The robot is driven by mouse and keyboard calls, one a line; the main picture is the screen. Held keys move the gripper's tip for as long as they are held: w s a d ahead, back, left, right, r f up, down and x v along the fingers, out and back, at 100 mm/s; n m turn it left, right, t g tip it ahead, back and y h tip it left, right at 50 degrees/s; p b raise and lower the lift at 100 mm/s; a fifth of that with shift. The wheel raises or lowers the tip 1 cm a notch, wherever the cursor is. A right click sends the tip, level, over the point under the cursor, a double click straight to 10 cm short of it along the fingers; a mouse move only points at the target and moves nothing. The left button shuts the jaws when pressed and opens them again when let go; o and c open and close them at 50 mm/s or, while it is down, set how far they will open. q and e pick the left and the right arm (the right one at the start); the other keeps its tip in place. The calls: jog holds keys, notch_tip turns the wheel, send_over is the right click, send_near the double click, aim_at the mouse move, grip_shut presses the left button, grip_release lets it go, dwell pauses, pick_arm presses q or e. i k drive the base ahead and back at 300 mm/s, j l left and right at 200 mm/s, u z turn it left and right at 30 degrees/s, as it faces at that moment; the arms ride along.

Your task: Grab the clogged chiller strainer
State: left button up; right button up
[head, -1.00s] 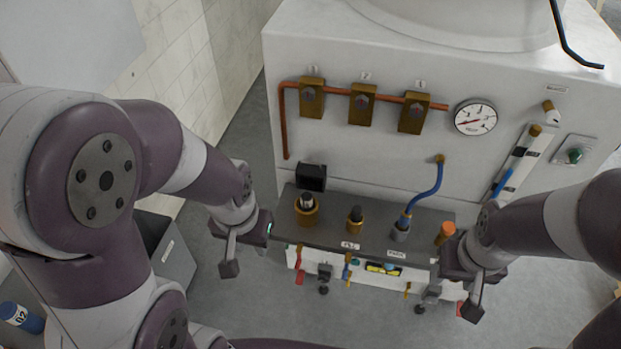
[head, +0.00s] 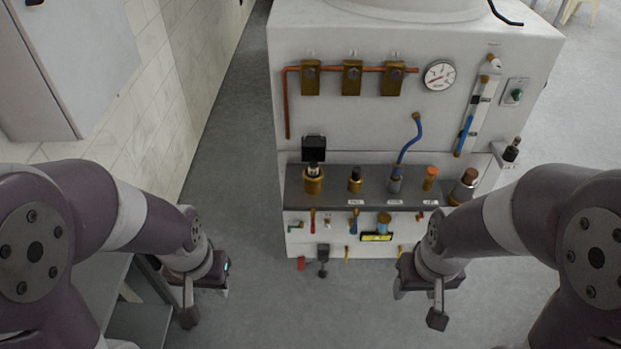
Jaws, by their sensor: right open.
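I cannot tell for sure which part is the chiller strainer. Brass fittings with dark tops stand upright on the dark shelf (head: 330,197) of the white machine: a wide one (head: 313,182) at the left, a small one (head: 355,180) beside it, and a larger brown-topped one (head: 464,187) at the right end. My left gripper (head: 207,298) is open and empty, low at the left, apart from the machine. My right gripper (head: 419,302) is open and empty, in front of and below the shelf, touching nothing.
A blue hose (head: 411,145) runs down to a grey fitting (head: 394,186) on the shelf. An orange-capped fitting (head: 430,178) stands near it. Small tools hang on the front strip (head: 340,250). A grey bench (head: 100,285) is at left. The floor between my grippers is clear.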

aim_at(313, 172)
jog(key=l+u, duration=0.1)
jog(key=u, duration=2.2)
jog(key=k+u, duration=0.55)
jog(key=u, duration=0.15)
jog(key=z, duration=2.65)
jog(key=i+z, duration=0.25)
jog(key=i, duration=0.2)
jog(key=i+j+z, duration=0.1)
jog(key=i+z, duration=0.2)
jog(key=i, duration=0.2)
jog(key=i+j+z, duration=0.25)
jog(key=i, duration=0.2)
